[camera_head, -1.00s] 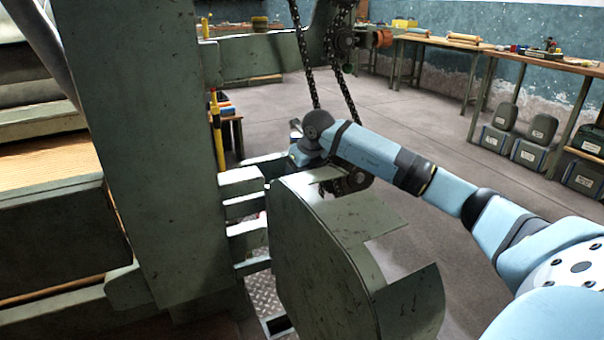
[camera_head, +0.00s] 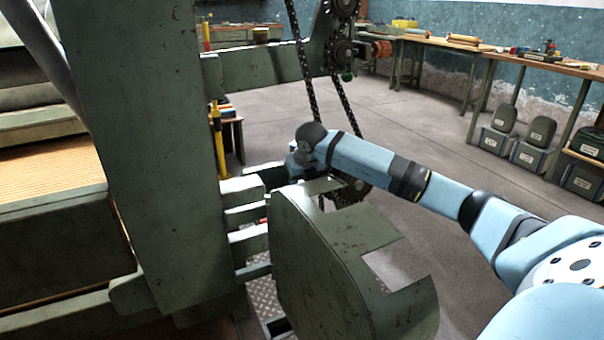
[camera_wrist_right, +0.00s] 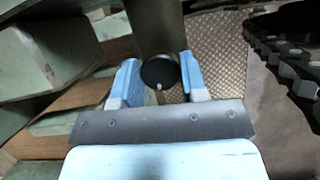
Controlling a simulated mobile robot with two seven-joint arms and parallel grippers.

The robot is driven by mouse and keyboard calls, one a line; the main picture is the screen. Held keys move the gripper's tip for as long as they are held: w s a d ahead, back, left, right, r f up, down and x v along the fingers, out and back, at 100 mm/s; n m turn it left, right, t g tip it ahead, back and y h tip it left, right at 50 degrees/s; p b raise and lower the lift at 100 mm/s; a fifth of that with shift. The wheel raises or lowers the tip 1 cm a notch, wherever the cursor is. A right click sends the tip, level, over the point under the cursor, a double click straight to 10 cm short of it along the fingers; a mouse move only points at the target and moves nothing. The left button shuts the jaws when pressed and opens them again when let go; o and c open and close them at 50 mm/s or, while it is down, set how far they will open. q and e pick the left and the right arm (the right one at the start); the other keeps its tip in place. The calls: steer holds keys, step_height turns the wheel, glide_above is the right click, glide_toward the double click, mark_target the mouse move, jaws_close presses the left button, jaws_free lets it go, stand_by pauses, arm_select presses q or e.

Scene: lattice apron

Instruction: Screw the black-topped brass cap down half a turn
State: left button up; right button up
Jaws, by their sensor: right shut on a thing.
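The cap (camera_wrist_right: 158,73) shows in the right wrist view as a round black top with a small white mark near its lower edge. Its brass side is hard to make out. My right gripper (camera_wrist_right: 158,78) has its two blue fingers on either side of the cap, shut on it. In the head view my right arm reaches in from the right over the green machine, and its wrist hides most of the gripper and the cap. My left gripper is in neither view.
A rounded green machine cover (camera_head: 320,260) stands just below my right forearm. A black chain (camera_head: 303,65) runs close behind the wrist and shows at the right of the wrist view (camera_wrist_right: 285,55). A thick green post (camera_head: 150,150) stands left. Open floor lies behind the arm.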

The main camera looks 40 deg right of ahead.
steer(key=shift+r+m+h+p, duration=0.3)
steer(key=shift+m+p, duration=0.45)
steer(key=shift+m, duration=0.25)
steer(key=m+g+h+p, duration=0.1)
steer(key=m+p, duration=0.1)
steer(key=m, duration=0.1)
steer(key=shift+a+f, duration=0.1)
steer(key=shift+f, duration=0.05)
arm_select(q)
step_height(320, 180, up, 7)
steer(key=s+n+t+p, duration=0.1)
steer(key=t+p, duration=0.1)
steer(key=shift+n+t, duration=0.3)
arm_select(e)
steer(key=shift+f+m+g+h, duration=0.15)
steer(key=shift+m+g+h, duration=0.25)
steer(key=shift+m, duration=1.1)
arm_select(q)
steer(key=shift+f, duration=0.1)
arm_select(e)
steer(key=o, duration=0.9)
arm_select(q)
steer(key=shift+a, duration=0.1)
